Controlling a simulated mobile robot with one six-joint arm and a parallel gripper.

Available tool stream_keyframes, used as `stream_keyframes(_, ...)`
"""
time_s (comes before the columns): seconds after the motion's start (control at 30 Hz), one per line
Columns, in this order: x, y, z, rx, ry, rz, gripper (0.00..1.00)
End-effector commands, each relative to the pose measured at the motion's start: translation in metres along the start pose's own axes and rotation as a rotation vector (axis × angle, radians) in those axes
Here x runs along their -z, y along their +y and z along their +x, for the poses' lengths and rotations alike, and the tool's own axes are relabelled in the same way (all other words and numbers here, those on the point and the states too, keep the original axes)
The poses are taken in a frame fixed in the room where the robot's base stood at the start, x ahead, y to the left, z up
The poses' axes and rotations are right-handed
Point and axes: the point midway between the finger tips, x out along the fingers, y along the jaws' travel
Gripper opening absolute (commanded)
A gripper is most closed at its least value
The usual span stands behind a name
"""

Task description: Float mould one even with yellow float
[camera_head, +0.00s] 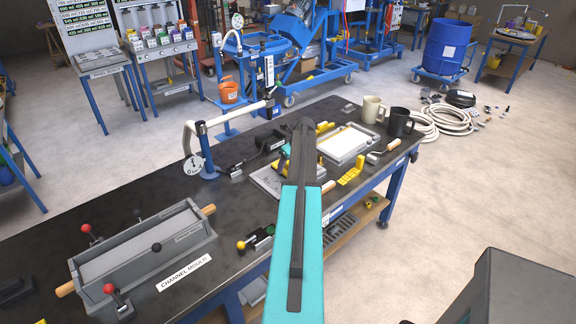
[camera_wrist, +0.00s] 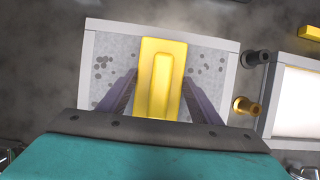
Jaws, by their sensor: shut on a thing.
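In the wrist view my gripper (camera_wrist: 160,85) is shut on a yellow float (camera_wrist: 163,62), a block with a raised grip along its middle. The float is over a pale-rimmed mould (camera_wrist: 88,62) filled with grey, dark-pitted material. Pitted surface shows on both sides of the float. I cannot tell whether the float touches the fill. In the head view the grey mould (camera_head: 264,181) is partly hidden behind my arm, and the gripper tips are hard to make out there. No label tells which mould is one.
A second mould with a smooth white fill (camera_head: 347,144) is to the right. A yellow perforated piece (camera_head: 351,171) lies near the bench front. Two mugs (camera_head: 372,109) stand behind. The channel mould (camera_head: 140,253) and a white-armed gauge stand (camera_head: 205,150) are at left.

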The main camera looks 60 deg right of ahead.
Motion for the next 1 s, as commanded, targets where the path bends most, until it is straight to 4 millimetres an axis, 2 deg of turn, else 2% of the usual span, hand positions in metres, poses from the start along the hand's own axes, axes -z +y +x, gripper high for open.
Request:
stream_keyframes(0.17,-0.002,0.000,-0.004,0.001,-0.001,0.000,0.36)
stream_keyframes(1.0,-0.022,0.000,-0.054,0.001,-0.001,0.000,0.36)
